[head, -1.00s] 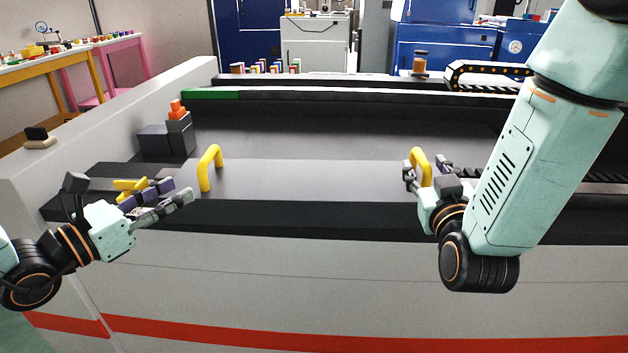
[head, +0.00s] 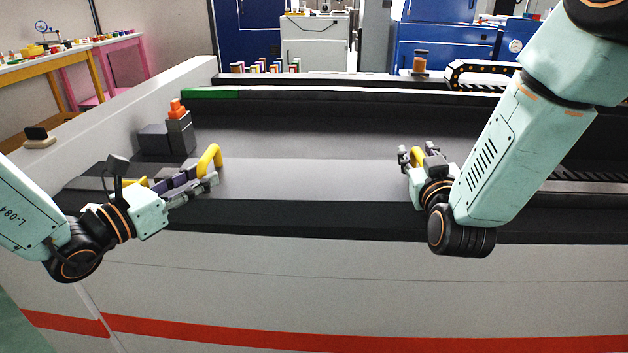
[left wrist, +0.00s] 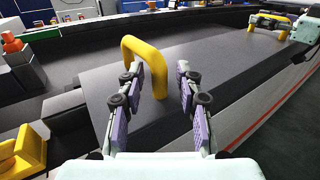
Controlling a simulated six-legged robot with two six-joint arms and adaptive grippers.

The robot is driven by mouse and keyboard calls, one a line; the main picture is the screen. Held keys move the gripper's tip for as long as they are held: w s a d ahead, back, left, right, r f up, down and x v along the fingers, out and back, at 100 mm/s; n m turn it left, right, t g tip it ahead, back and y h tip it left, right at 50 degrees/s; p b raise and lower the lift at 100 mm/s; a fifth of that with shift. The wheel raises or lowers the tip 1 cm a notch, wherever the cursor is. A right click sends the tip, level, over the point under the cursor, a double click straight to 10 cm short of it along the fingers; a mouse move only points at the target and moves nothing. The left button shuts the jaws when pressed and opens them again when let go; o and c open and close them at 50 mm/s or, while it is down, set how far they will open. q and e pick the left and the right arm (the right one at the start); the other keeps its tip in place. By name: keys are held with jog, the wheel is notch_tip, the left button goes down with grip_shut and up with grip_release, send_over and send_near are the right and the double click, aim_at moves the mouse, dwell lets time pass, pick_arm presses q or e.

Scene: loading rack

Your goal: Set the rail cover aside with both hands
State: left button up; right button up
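The rail cover (head: 310,180) is a broad grey panel lying on the machine bed, with a yellow arched handle near each end. My left gripper (head: 206,177) is open beside the left handle (head: 210,157). In the left wrist view, its purple-padded fingers (left wrist: 158,78) are spread, with the handle's near leg (left wrist: 160,76) at the gap between the tips. My right gripper (head: 419,154) is at the right handle (head: 416,158), one finger on each side of it, seemingly apart. The fingers and wrist hide the lower part of that handle.
Dark grey blocks with an orange piece (head: 177,108) stand behind the left handle. A yellow piece (left wrist: 22,152) lies left of my left gripper. A black cable chain (head: 480,72) is at the back right. The cover's middle is clear.

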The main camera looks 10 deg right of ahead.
pick_arm(q)
grip_shut()
pick_arm(e)
grip_shut()
pick_arm(q)
jog(key=shift+w+r, duration=0.1)
jog(key=shift+r, duration=0.1)
